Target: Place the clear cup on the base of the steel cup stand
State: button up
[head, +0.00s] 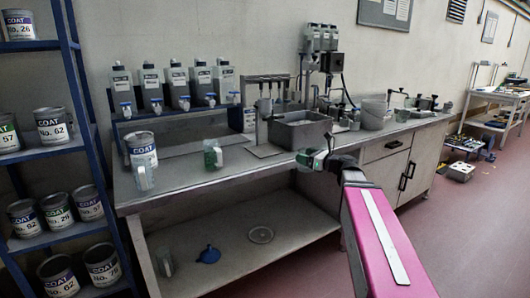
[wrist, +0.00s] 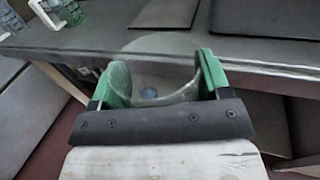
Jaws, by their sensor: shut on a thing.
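My gripper (head: 312,159) is over the front edge of the steel counter in the head view. In the wrist view its green fingers (wrist: 157,82) are shut on a clear cup (wrist: 150,66), one finger on each side. The cup is see-through and its outline is faint; the fingers mostly hide it in the head view. A steel stand (head: 262,151) with a flat base and uprights stands on the counter, behind and left of my gripper. I take it for the cup stand, but cannot be sure. Dark flat plates (wrist: 166,12) show on the counter ahead in the wrist view.
A steel basin (head: 300,130) stands right of the stand. Clear vessels (head: 143,178) and a paint can (head: 141,148) stand on the left counter, with several dispensers behind. A white bucket (head: 374,112) is further right.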

jog(key=w+a+r, duration=0.3)
jog(key=r, duration=0.3)
jog(key=x, duration=1.7)
jog(key=shift+w+r, duration=0.15)
jog(key=shift+r, duration=0.15)
jog(key=f, duration=0.2)
jog(key=a+f, duration=0.1)
jog(key=shift+w+f, duration=0.1)
jog(key=shift+w, duration=0.15)
jog(key=shift+f, duration=0.2)
jog(key=shift+f, duration=0.1)
jog(key=o, duration=0.9)
jog(key=v, duration=1.2)
